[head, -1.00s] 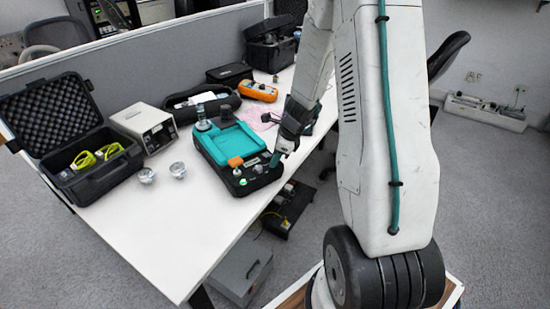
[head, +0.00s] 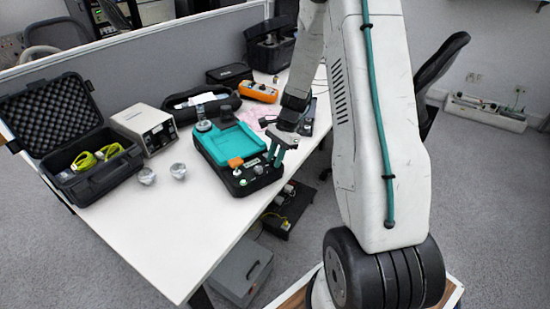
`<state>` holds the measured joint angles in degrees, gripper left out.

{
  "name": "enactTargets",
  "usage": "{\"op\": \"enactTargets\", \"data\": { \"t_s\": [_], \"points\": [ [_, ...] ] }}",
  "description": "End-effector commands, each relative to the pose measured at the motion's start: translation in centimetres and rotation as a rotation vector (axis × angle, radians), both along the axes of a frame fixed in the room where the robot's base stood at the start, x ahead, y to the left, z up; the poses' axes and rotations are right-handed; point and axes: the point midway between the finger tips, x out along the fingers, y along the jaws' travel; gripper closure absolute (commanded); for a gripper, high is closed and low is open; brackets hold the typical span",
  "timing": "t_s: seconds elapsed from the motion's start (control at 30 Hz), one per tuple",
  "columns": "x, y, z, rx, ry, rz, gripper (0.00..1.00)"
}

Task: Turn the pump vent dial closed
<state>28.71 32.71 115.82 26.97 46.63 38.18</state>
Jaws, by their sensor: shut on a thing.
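The teal and black pump unit (head: 222,146) sits on the white table in the head view. Its front black panel carries an orange part (head: 235,162), a light round knob (head: 258,169) and a small green spot (head: 243,182). My gripper (head: 273,158) reaches down from the upper right to the right end of this panel. Its fingers are shut on a small part there, which appears to be the vent dial. The fingers hide the dial, so its angle cannot be read.
A grey instrument box (head: 143,127), an open black case (head: 92,178) with yellow-green items and two silver pieces (head: 178,170) stand left of the pump. An orange meter (head: 258,92) lies behind it. The table's front left is clear.

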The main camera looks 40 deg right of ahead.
Motion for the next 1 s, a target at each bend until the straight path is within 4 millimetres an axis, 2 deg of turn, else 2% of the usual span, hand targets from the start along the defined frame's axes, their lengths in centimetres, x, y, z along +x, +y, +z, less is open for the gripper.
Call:
{"op": "enactTargets", "data": {
  "t_s": [0.6, 1.0],
  "points": [
    [0.23, 0.17, -0.02, 0.002, 0.002, 0.543, 0.99],
    [0.22, 0.25, -0.05, 0.003, 0.004, 0.713, 0.99]
  ]
}}
